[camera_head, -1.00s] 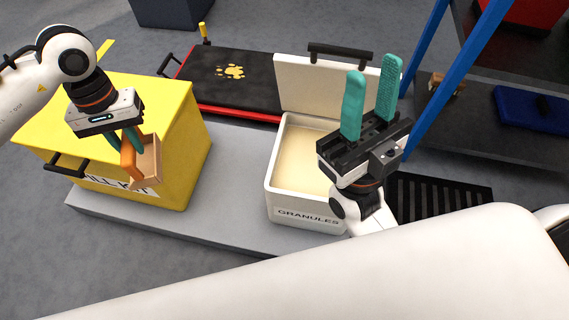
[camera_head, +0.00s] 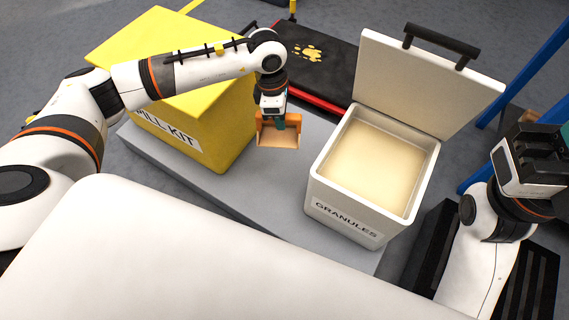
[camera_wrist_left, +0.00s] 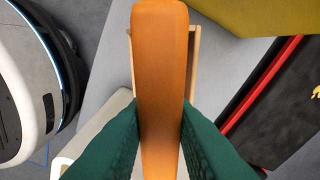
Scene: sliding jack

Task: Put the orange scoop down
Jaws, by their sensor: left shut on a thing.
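The orange scoop (camera_head: 278,137) hangs at the end of my left arm, over the light grey platform (camera_head: 262,193), in the gap between the yellow kit box and the granules box. My left gripper (camera_head: 281,122) points down and is shut on its handle. In the left wrist view the orange handle (camera_wrist_left: 160,65) runs between the two green fingers, with a strip of the scoop's tan pan showing behind it. I cannot tell whether the scoop touches the platform. My right gripper (camera_head: 545,160) is at the right edge, its fingers mostly out of view.
The yellow spill kit box (camera_head: 221,117) stands left of the scoop. The white granules box (camera_head: 343,212) stands right, its lid (camera_head: 425,85) open and pale granules inside. A black mat with a red edge (camera_head: 318,55) lies behind. The platform between the boxes is bare.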

